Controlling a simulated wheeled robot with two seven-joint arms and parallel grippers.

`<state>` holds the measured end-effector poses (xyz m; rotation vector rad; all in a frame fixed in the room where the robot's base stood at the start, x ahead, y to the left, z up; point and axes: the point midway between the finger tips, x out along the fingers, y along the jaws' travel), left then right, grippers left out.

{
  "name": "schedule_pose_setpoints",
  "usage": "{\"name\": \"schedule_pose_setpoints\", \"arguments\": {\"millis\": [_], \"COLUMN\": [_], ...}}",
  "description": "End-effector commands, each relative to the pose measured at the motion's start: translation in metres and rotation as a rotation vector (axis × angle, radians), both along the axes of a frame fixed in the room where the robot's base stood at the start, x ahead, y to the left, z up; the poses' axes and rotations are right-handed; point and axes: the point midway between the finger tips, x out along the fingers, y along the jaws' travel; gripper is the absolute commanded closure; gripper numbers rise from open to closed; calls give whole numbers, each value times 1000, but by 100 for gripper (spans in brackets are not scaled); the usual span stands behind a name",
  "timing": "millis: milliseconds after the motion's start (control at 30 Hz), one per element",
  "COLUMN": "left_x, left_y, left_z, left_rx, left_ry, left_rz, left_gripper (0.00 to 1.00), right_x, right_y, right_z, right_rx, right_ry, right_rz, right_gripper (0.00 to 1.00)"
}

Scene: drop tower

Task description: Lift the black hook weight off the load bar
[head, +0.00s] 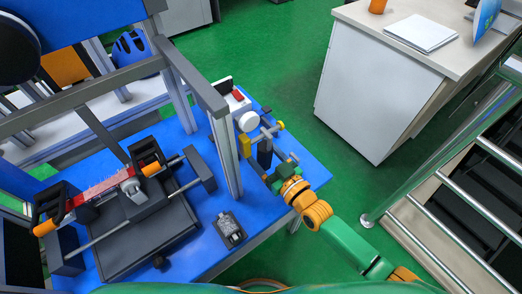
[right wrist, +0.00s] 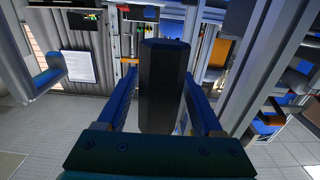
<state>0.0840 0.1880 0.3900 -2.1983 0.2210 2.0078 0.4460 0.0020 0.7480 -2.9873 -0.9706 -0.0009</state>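The black hook weight (head: 265,153) hangs upright below the grey load bar (head: 268,132) at the far right edge of the blue table. In the right wrist view the weight (right wrist: 163,85) is a dark faceted block standing between my two blue fingers. My right gripper (head: 280,169) is beside the weight, on its near right side. Its fingers are open around the weight (right wrist: 160,70), with narrow gaps seen along its sides. The weight's hook is not clear in either view. My left gripper is not in view.
A grey upright post (head: 224,150) of the frame stands left of the load bar. A black carriage with orange handles (head: 130,200) and a small dark box (head: 229,229) are on the blue table (head: 208,258). A white cabinet (head: 375,90) stands beyond, across open green floor.

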Motion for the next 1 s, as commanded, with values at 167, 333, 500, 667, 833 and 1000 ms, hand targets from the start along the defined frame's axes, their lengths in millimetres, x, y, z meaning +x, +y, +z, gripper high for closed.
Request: {"name": "schedule_pose_setpoints", "arguments": {"millis": [167, 333, 500, 667, 833, 1000], "left_x": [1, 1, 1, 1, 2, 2], "left_y": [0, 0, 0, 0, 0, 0], "left_z": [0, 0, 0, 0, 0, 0], "left_rx": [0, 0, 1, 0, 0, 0], "left_ry": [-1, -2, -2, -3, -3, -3], "left_rz": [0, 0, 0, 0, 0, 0], "left_gripper": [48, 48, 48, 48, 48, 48], "right_x": [0, 0, 0, 0, 0, 0], "right_y": [0, 0, 0, 0, 0, 0], "right_z": [0, 0, 0, 0, 0, 0], "right_rx": [0, 0, 0, 0, 0, 0], "right_ry": [0, 0, 0, 0, 0, 0], "right_rz": [0, 0, 0, 0, 0, 0], "right_gripper": [84, 100, 100, 100, 100, 100]}}
